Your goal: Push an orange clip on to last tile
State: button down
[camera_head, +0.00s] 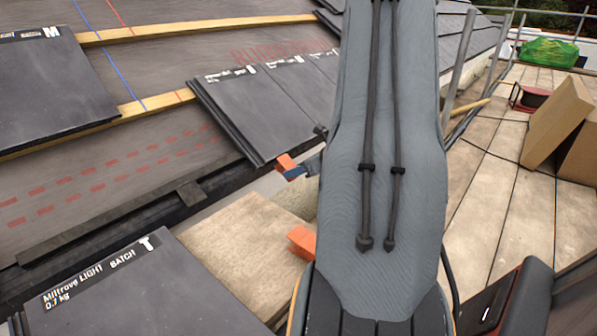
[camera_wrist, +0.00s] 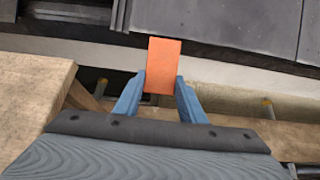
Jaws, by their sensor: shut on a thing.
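An orange clip (camera_wrist: 163,65) is held between the two blue fingers of my gripper (camera_wrist: 160,88) in the wrist view. In the head view the clip (camera_head: 286,162) shows just below the front edge of the last laid tile (camera_head: 247,115), with my gripper (camera_head: 297,171) partly hidden by my arm. The tile also shows along the top of the wrist view (camera_wrist: 230,22). The clip looks close to the tile's lower edge; I cannot tell whether they touch.
A second orange piece (camera_head: 302,241) lies by the wooden board (camera_head: 235,235). A loose tile (camera_head: 150,290) lies at lower left, another tile (camera_head: 60,85) at upper left. Wooden battens (camera_head: 150,105) cross the roof. Cardboard boxes (camera_head: 558,120) stand on the scaffold boards at right.

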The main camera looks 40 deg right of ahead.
aim_at(287, 162)
jog(key=shift+w+a+r+p, duration=0.15)
jog(key=shift+w+r, duration=0.15)
jog(key=shift+w, duration=0.2)
jog(key=shift+w+d+r+p, duration=0.1)
jog(key=shift+w+r+p, duration=0.1)
jog(key=shift+w+r, duration=0.25)
jog(key=shift+w+a+r+p, duration=0.1)
jog(key=shift+w+r+p, duration=0.1)
jog(key=shift+w, duration=0.4)
dwell(1.9)
jog(key=c, duration=1.1)
grip_release()
jog(key=shift+s, duration=0.1)
jog(key=s+r+p, duration=0.1)
jog(key=r, duration=0.1)
jog(key=s+r+p, duration=0.1)
jog(key=r+p, duration=0.1)
jog(key=s+r+p, duration=0.1)
jog(key=r+p, duration=0.1)
jog(key=shift+s, duration=0.3)
